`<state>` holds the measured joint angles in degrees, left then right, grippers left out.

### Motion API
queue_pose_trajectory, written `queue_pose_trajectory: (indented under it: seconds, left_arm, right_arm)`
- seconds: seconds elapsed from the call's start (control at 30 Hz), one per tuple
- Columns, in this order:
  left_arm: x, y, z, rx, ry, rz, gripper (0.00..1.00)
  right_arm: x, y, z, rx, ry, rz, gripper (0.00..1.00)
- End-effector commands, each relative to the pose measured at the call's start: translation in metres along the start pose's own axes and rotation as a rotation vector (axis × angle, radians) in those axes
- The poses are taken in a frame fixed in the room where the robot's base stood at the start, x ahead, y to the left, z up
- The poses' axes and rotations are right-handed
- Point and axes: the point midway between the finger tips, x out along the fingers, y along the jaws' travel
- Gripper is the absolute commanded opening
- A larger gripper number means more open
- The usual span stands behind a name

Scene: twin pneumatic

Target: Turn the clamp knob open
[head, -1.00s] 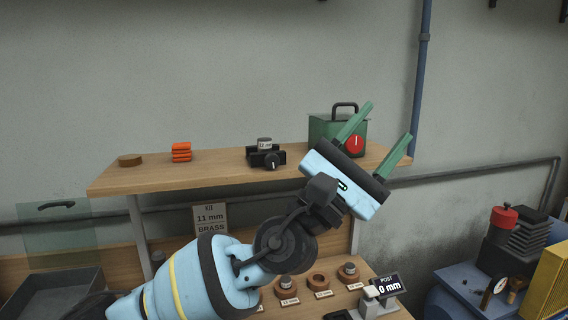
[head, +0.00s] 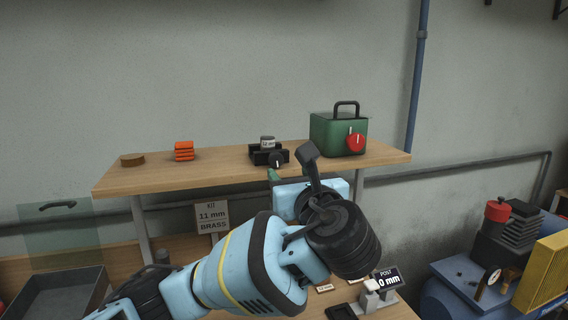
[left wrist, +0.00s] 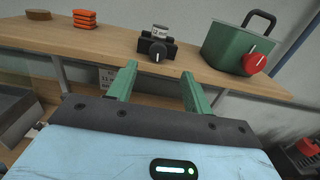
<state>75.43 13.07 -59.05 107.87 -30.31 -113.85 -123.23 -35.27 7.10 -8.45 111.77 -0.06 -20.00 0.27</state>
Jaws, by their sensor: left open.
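A black clamp (head: 262,154) stands on the wooden shelf and holds a small grey labelled piece (head: 267,142). Its black knob (head: 276,160) with a white pointer line is on the front. In the left wrist view the knob (left wrist: 158,55) is ahead of the gap between the fingers, with its line close to upright. My left gripper (left wrist: 160,72) has two green fingers, spread apart with nothing between them. In the head view its wrist hides most of it, below and in front of the clamp. My right gripper is not in view.
A green box (head: 325,134) with a red knob (head: 355,142) stands right of the clamp. Orange stacked pieces (head: 184,151) and a brown disc (head: 132,160) lie to the left on the shelf (head: 220,168).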

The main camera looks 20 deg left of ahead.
Motion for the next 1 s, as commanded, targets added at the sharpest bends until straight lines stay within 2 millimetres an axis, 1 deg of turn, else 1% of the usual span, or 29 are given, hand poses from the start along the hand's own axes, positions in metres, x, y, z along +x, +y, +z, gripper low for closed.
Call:
queue_pose_trajectory:
  seconds: [0.2,0.33,0.47,0.6,0.73,0.87,1.0]
  left_arm:
    - [-0.001,0.003,-0.004,0.006,0.022,0.015,0.51]
    - [0.006,0.003,-0.004,0.007,0.02,0.016,0.51]
    - [0.022,0.004,-0.004,0.007,0.019,0.018,0.51]
    - [0.044,0.004,-0.004,0.007,0.019,0.018,0.51]
    - [0.061,0.004,-0.005,0.006,0.019,0.018,0.51]
    - [0.072,0.004,-0.004,0.005,0.019,0.016,0.51]
    - [0.077,0.004,-0.005,0.005,0.018,0.015,0.51]
  right_arm:
    - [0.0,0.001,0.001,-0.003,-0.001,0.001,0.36]
    - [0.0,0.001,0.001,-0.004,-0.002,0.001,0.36]
    - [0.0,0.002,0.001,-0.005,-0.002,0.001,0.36]
    - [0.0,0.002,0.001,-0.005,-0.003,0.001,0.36]
    - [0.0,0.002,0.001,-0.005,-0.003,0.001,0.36]
    - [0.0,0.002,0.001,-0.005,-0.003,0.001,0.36]
    - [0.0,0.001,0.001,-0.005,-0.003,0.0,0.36]
